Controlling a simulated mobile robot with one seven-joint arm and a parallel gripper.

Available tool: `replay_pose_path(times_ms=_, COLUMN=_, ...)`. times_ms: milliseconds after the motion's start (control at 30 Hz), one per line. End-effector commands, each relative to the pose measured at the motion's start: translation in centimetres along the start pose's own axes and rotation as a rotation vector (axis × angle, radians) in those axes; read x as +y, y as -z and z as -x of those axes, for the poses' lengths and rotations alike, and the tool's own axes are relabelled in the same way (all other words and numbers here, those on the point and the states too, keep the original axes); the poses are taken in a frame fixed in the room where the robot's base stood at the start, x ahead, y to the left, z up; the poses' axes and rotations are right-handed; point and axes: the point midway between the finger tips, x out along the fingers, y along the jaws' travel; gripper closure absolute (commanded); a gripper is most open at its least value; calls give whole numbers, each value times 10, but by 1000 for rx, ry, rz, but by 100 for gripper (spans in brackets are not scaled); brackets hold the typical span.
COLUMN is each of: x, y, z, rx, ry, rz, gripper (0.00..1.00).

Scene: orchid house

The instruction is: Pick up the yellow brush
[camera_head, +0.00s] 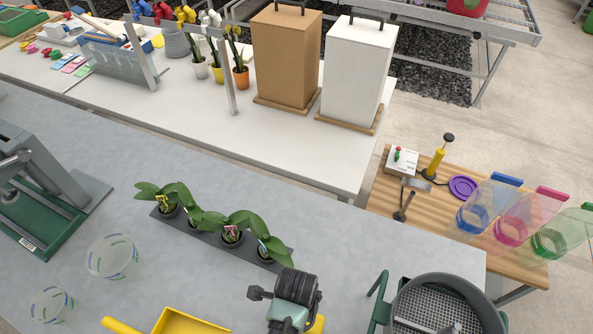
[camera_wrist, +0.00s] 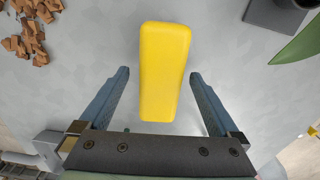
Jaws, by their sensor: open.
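The yellow brush (camera_wrist: 165,60) shows in the wrist view as a smooth, rounded yellow block lying lengthwise on the grey bench; no bristles are visible. My gripper (camera_wrist: 158,76) is open, with one blue-grey finger on each side of the brush's lower part. Gaps show between the brush and both fingers, so it is not gripped. How high the fingers are above the bench I cannot tell. In the head view my wrist is at the bottom edge, and a small yellow piece (camera_head: 318,324) beside it may be the brush; the fingers are hidden there.
Brown bark chips (camera_wrist: 30,25) lie at the wrist view's upper left. In the head view, a yellow dustpan-like piece (camera_head: 185,322) lies left of my wrist. A dark tray of potted orchids (camera_head: 232,238) stands behind it, and a round grey sieve (camera_head: 447,297) to the right.

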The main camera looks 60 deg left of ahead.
Motion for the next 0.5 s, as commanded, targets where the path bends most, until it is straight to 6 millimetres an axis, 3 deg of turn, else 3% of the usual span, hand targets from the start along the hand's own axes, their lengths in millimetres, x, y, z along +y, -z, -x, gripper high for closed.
replay_pose_path(times_ms=167, x=0, y=0, z=0, rx=0, ry=1, rz=0, gripper=3)
replay_pose_path(times_ms=500, x=0, y=0, z=0, rx=0, ry=1, rz=0, gripper=64)
